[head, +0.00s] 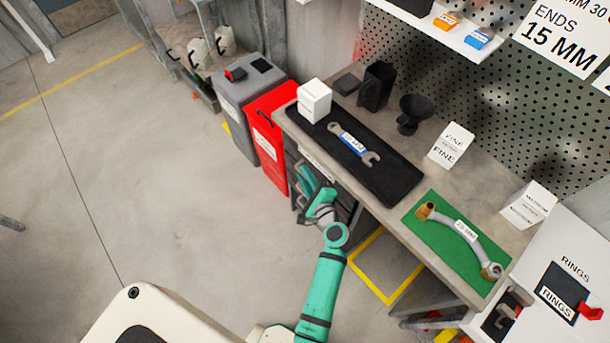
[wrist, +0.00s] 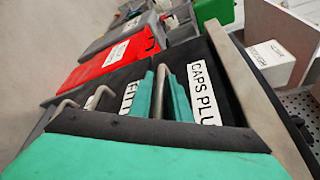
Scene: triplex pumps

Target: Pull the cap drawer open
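The cap drawer (wrist: 222,88) has a black front with a white label that reads "CAPS PLU", its end cut off. In the wrist view, my gripper (wrist: 166,78) has its two teal fingers close together with the drawer's grey metal bar handle (wrist: 159,95) between them. The fingers look shut on the handle. The drawer front looks about level with its neighbour, though the fingers hide part of it. In the head view, my gripper (head: 314,190) reaches the drawer unit under the bench's front edge; the handle is hidden there.
A neighbouring drawer labelled "FITT" (wrist: 122,88) has its own bar handle. A red bin (head: 270,135) and a grey bin (head: 243,90) stand beyond the unit. The bench (head: 400,205) overhangs it and carries a wrench on a black mat. Open floor (head: 170,190) lies left.

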